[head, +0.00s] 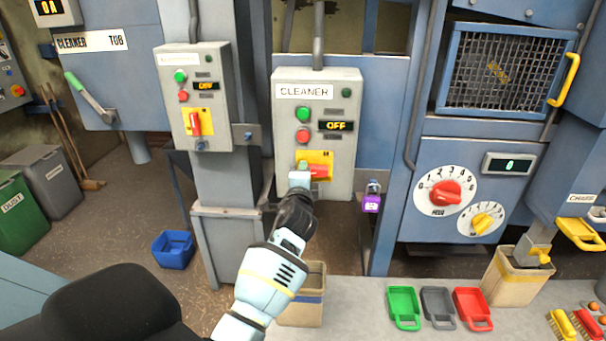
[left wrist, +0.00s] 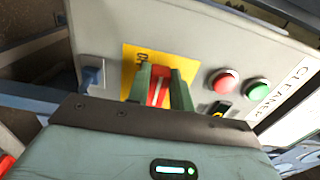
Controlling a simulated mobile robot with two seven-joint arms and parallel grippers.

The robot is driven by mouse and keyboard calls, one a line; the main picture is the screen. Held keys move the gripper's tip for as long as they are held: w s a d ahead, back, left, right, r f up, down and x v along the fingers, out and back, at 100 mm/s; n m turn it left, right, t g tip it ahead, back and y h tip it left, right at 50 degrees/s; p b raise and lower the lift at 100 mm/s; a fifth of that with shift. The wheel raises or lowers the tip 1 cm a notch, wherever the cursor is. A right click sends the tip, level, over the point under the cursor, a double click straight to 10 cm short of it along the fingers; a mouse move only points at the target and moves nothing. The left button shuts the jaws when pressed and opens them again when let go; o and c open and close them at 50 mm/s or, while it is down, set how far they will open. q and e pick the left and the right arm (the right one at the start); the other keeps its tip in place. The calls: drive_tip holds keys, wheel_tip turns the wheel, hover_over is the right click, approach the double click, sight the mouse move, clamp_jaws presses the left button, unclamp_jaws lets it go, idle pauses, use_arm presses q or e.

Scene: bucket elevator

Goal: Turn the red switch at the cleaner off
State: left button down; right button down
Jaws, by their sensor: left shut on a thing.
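The cleaner's control box (head: 342,150) is a grey panel labelled CLEANER, with a green button (head: 303,114), a red button (head: 303,136) and a display (head: 336,126) reading OFF. Its red switch (head: 320,172) sits on a yellow plate (head: 326,157) low on the box. In the head view the red handle points sideways to the right. My left gripper (head: 302,168) is at the switch and partly covers it. In the left wrist view the red switch (left wrist: 158,91) is between the two green fingers, which are shut on it. My right gripper is not in view.
A second switch box (head: 194,98) with its own red switch stands to the left. A purple padlock (head: 372,198) hangs right of the cleaner box. A bench in front holds green, grey and red scoops (head: 438,306) and a beige bin (head: 516,278).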

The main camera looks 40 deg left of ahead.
use_arm(q)
drive_tip(key=c, duration=1.2)
unclamp_jaws()
drive_tip(key=shift+c, duration=0.2)
drive_tip(key=v, duration=0.8)
drive_tip(key=shift+f, duration=0.1)
